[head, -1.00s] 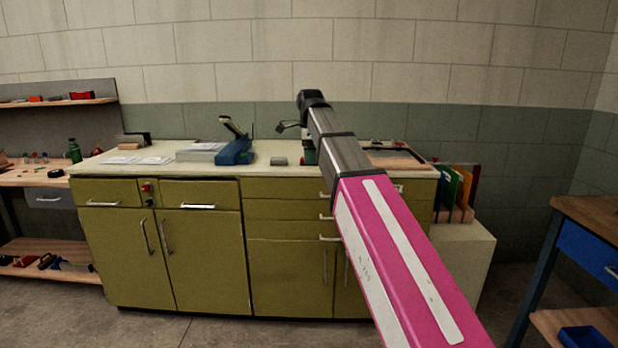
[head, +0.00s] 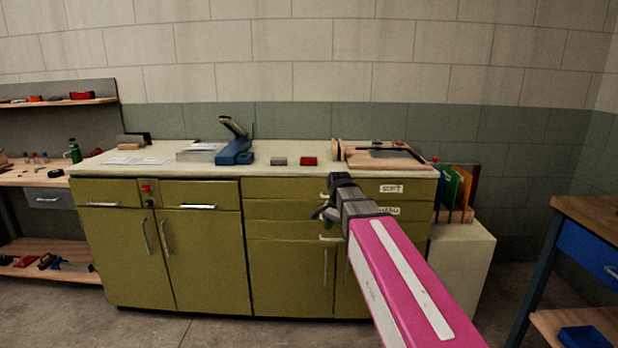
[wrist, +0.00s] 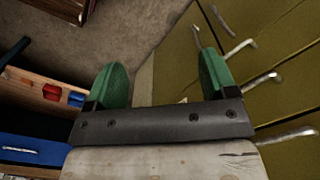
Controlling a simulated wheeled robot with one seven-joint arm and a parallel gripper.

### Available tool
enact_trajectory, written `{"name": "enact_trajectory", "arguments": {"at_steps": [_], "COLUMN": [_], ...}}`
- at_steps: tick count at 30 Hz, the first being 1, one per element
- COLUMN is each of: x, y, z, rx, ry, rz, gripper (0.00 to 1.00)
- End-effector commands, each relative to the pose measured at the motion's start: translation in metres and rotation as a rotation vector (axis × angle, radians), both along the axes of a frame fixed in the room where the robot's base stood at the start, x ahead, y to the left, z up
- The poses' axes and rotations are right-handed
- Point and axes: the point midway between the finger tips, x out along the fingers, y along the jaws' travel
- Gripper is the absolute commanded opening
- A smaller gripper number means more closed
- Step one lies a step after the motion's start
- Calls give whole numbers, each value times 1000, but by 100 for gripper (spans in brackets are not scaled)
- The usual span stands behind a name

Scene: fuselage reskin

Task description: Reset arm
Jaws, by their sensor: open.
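My gripper (head: 322,212) is in front of the drawers of the olive cabinet (head: 209,258), below the countertop edge in the head view. In the wrist view my gripper (wrist: 163,88) shows two green fingers spread wide apart with nothing between them. Past the fingers are the floor and, on the right, the cabinet's drawer fronts with metal handles. My pink and white arm reaches in from the lower right of the head view.
The countertop (head: 305,172) holds a blue device (head: 236,152), a grey block (head: 279,161), a red block (head: 309,160) and a wooden tray (head: 385,163). Coloured folders (head: 456,186) stand on a pale box at right. A wooden table (head: 590,215) is far right; a workbench (head: 36,178) is left.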

Motion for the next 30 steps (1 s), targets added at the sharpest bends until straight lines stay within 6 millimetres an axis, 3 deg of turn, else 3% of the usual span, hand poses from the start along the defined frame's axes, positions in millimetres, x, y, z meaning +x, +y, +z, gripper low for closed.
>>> {"name": "enact_trajectory", "arguments": {"at_steps": [1,6,15,22,30], "x": [-13,-42,-104,-138,-143], "y": [-10,-34,-71,-88,-90], "z": [-20,-76,-160,-196,-201], "rx": [-1,-1,-1,-3,-3], "ry": [5,4,3,-1,-1], "rz": [52,248,593,781,806], "gripper": [78,78,78,78,78]}}
